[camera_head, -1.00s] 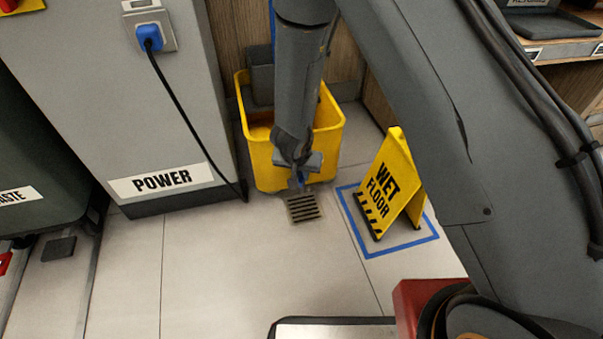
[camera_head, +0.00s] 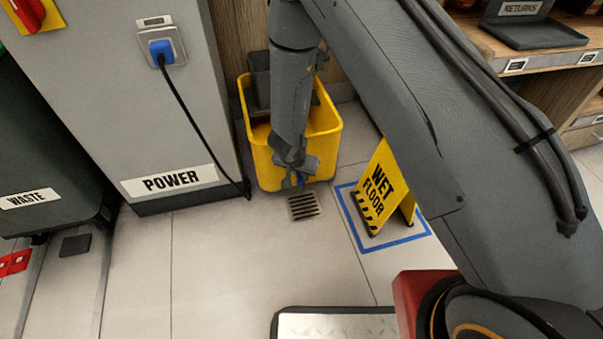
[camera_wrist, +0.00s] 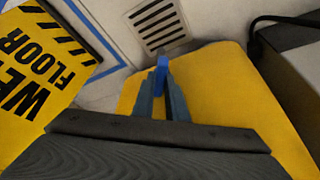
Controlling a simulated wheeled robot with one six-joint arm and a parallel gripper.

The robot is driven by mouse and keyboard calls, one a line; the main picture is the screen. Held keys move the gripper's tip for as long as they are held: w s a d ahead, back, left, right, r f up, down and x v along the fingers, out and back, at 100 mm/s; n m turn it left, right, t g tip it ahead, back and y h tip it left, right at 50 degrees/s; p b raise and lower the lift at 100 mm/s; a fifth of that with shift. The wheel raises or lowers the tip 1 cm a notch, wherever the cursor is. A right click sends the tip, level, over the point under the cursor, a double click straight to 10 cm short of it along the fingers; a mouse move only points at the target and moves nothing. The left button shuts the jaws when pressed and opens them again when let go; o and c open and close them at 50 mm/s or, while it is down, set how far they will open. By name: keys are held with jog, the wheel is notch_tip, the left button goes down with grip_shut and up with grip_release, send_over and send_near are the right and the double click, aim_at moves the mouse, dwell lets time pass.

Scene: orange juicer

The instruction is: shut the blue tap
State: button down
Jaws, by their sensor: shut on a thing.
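The blue tap (camera_wrist: 161,75) is a small blue piece low on the front of the yellow bucket (camera_wrist: 225,90). In the wrist view it stands between the fingertips of my gripper (camera_wrist: 162,88), which is shut on it. In the head view my gripper (camera_head: 297,177) hangs at the bucket's (camera_head: 262,165) front, just above the floor drain (camera_head: 304,206). A bit of the blue tap (camera_head: 300,182) shows there, mostly hidden by the fingers. I cannot tell from these views which way the tap is turned.
A yellow wet floor sign (camera_head: 377,190) stands inside a blue floor outline, right of the bucket. A grey power cabinet (camera_head: 150,110) with a hanging black cable (camera_head: 205,125) is on the left. A waste bin (camera_head: 40,160) is beyond it.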

jog(key=c, duration=2)
grip_release()
jog(key=shift+c, duration=0.2)
jog(key=shift+r, duration=0.1)
jog(key=d+p+v, duration=0.1)
jog(key=p+v, duration=0.3)
jog(key=v, duration=0.3)
jog(key=shift+a+r, duration=0.25)
jog(key=shift+a, duration=0.2)
jog(key=shift+s, duration=0.1)
